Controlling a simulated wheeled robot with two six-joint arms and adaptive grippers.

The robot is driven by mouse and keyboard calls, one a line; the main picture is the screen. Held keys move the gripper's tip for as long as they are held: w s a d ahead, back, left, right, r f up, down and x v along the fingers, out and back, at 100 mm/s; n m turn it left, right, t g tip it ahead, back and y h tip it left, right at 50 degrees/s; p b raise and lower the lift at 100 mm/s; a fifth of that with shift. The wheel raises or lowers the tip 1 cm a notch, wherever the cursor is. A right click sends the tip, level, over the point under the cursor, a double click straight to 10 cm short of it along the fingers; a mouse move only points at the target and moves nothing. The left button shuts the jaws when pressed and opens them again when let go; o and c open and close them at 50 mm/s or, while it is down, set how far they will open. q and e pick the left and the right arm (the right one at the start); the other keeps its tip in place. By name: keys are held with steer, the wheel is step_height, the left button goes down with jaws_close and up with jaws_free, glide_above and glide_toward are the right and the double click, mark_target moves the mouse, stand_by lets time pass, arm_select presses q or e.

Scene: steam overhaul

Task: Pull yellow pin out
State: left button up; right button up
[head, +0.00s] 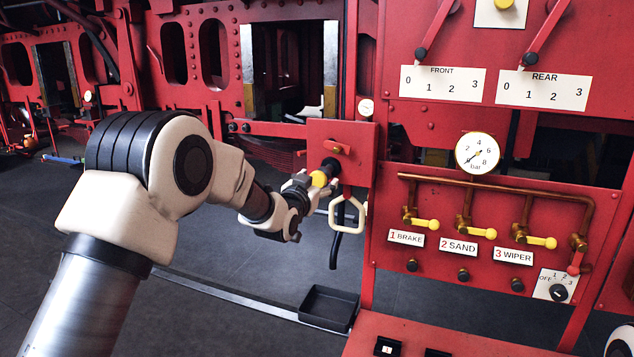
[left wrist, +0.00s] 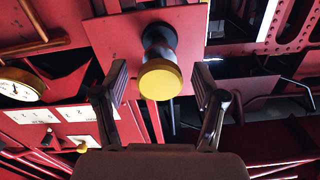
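The yellow pin has a round yellow knob (head: 319,179) on a dark stem, set in a small red panel left of the gauge board. In the left wrist view, the knob (left wrist: 160,79) faces the camera, with the dark collar behind it against the red plate. My left gripper (head: 304,188) is at the knob, coming from the left. In the left wrist view, its two fingers (left wrist: 161,70) are spread on either side of the knob, with gaps visible on both sides. My right gripper is not in view.
A black tray (head: 328,308) lies below.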

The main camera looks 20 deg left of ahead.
arm_select(q)
steer(key=shift+s, duration=0.1)
steer(key=s, duration=1.1)
steer(key=shift+s+a, duration=0.2)
steer(key=shift+s, duration=0.2)
